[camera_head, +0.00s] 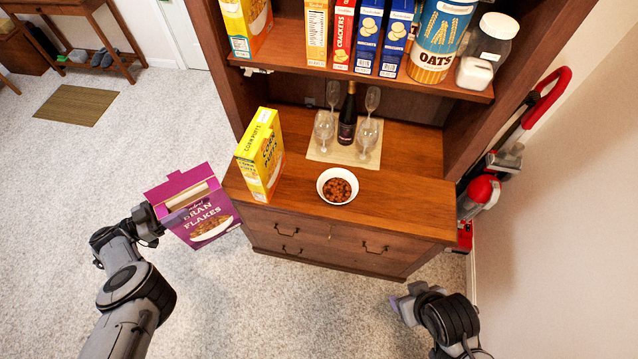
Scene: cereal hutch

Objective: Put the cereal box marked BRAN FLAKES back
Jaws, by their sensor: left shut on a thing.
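The purple BRAN FLAKES box (205,222) is at the left of the hutch, with its top flaps open, held above the carpet beside the counter's left edge. My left gripper (172,218) is shut on the box at its left side. My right gripper (406,302) is low at the right, in front of the hutch drawers, and its fingers are too small and turned to show whether they are open. The hutch shelf (290,72) holds a yellow box (246,24) at its left end, then a bare stretch, then a row of boxes.
On the counter (405,205) stand a yellow CORN PUFFS box (261,158), a white bowl (326,194) of food, and a dark bottle (347,122) among several glasses. An OATS canister (438,45) and a clear jar (487,50) stand at the shelf's right. A red vacuum (482,190) is at the right wall.

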